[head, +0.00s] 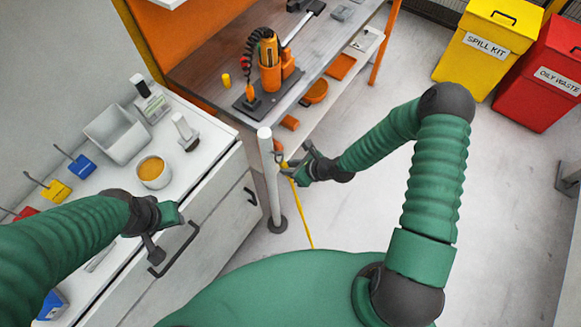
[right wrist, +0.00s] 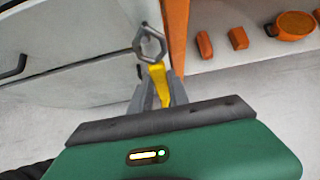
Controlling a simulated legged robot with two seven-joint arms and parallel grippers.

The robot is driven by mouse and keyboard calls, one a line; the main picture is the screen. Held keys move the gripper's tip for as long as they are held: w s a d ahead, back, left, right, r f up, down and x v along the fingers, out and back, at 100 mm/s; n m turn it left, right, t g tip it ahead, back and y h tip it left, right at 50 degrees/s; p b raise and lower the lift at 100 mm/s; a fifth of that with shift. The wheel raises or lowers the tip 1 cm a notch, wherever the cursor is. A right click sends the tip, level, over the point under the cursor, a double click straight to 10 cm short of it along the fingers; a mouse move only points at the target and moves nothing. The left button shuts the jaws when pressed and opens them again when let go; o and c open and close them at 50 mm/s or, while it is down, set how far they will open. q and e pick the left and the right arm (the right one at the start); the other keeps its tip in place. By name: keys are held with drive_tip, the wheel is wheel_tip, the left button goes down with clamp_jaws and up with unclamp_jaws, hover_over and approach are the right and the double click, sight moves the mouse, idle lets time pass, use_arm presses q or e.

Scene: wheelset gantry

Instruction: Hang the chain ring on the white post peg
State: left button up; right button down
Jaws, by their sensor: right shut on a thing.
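The white post (head: 268,178) stands upright on a dark round base beside the white cabinet. My right gripper (head: 292,169) is just right of its upper part, shut on the yellow end of the chain (head: 303,218), which hangs down to the floor. In the right wrist view, the grey metal chain ring (right wrist: 150,44) sticks out beyond the fingers, above the yellow piece (right wrist: 158,82) between them. I cannot tell whether the ring touches the peg; the peg is not clear in either view. My left gripper (head: 154,249) is by the cabinet's drawer handle; its jaw opening is unclear.
A workbench (head: 215,75) with an orange machine (head: 270,72) stands behind the post. Yellow (head: 483,52) and red (head: 545,75) bins stand at the back right. Floor right of the post is clear.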

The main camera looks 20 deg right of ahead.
drive_tip(key=shift+s+f, duration=0.2)
drive_tip(key=shift+f, duration=0.05)
drive_tip(key=c, duration=1.5)
unclamp_jaws()
drive_tip(key=shift+c, duration=0.2)
drive_tip(key=o, duration=0.4)
drive_tip(key=shift+w+d, duration=0.1)
drive_tip(key=shift+r, duration=0.1)
